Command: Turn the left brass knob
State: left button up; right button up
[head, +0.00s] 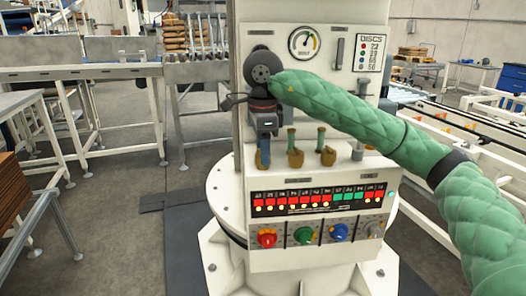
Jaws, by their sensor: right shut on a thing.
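The left brass knob (263,158) is the leftmost of three small brass pieces in a row on the white machine's front. My right gripper (264,137) comes down over it from above and is shut on it. The gripper and wrist hide the knob's upper part, so its turn angle cannot be told. The middle brass knob (295,157) and the right brass knob (327,155) have green upright stems and stand free to the right. My left gripper is out of view.
A dial gauge (304,43) and a discs label (370,48) are above. Below is a lit indicator panel (318,200) over coloured rotary knobs, including a red knob (267,238). A lever (361,120) stands right. A conveyor (195,72) with stacked sacks lies behind left.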

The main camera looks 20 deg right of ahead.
jog(key=shift+m, duration=0.4)
jog(key=o, duration=1)
jog(key=shift+r, duration=0.1)
jog(key=shift+r+p, duration=0.3)
jog(key=shift+r, duration=3.5)
jog(key=shift+c, duration=0.2)
